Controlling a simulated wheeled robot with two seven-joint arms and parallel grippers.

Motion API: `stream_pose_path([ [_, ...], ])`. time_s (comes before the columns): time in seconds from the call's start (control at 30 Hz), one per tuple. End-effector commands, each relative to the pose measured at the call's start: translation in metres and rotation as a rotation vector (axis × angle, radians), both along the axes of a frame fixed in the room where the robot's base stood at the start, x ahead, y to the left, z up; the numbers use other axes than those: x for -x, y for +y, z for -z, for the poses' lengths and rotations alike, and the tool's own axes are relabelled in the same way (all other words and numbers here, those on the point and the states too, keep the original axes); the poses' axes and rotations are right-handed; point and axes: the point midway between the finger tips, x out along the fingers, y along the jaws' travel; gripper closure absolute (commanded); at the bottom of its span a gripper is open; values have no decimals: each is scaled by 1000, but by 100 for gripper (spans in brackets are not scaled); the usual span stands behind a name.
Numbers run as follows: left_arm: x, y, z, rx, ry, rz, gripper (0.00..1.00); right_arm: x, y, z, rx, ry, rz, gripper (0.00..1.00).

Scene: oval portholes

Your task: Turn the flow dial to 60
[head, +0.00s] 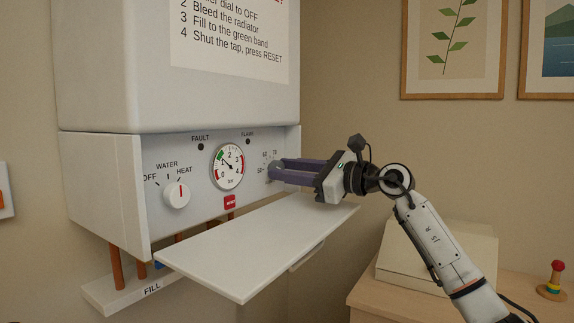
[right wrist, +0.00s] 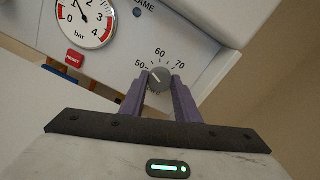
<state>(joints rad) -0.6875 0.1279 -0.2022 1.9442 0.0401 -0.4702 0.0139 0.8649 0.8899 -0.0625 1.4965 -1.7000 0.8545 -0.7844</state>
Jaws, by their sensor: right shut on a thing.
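The flow dial (right wrist: 160,78) is a small grey round knob with marks 50, 60 and 70 around its top in the right wrist view. A pale line on its face appears to point up and left, towards the 50 side; the exact reading is too small to tell. My right gripper (right wrist: 160,88) is shut on the dial, with a purple finger on either side. In the head view my right gripper (head: 274,170) reaches in from the right and its fingers partly cover the dial. My left gripper is not in view.
A pressure gauge (head: 229,166), a red reset button (head: 230,202) and a WATER/HEAT knob (head: 177,194) sit left of the dial. A white flap (head: 255,245) juts out below the panel. A wooden table (head: 375,300) stands at the lower right.

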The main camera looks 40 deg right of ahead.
Motion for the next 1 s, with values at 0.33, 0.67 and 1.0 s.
stream_pose_path([
  [0.33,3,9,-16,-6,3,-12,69,0,-1,-2,-293,127,1,94],
  [0.67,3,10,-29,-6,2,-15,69,0,0,-1,-501,210,0,94],
  [1.0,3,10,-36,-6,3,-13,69,0,0,0,-592,247,0,94],
])
